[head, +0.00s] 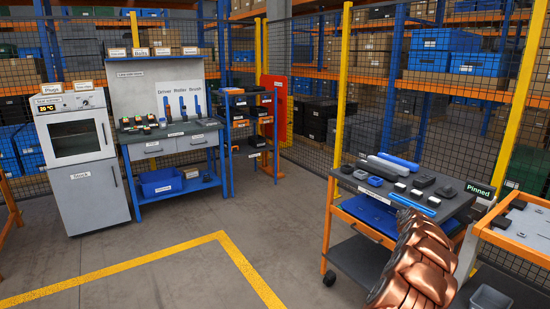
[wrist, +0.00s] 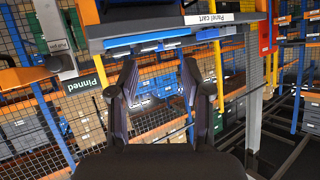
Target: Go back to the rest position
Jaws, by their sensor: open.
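My gripper (wrist: 159,85) shows in the wrist view with its two dark fingers apart and nothing between them. The panel cart (wrist: 222,32) crosses the top of that view, above and beyond the fingertips, with its label facing me. I see no contact between the fingers and the cart. In the head view my copper-coloured arm reaches up from the lower right in front of the panel cart (head: 347,184). It hides part of the cart's right side, and I cannot make out the gripper there.
Grey and blue parts lie on the cart top. A "Pinned" sign (head: 479,189) and an orange-framed cart (head: 512,237) stand close on the right. A workbench (head: 170,137) and a white oven (head: 75,138) stand at the left. The floor (head: 215,275) at centre-left is clear.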

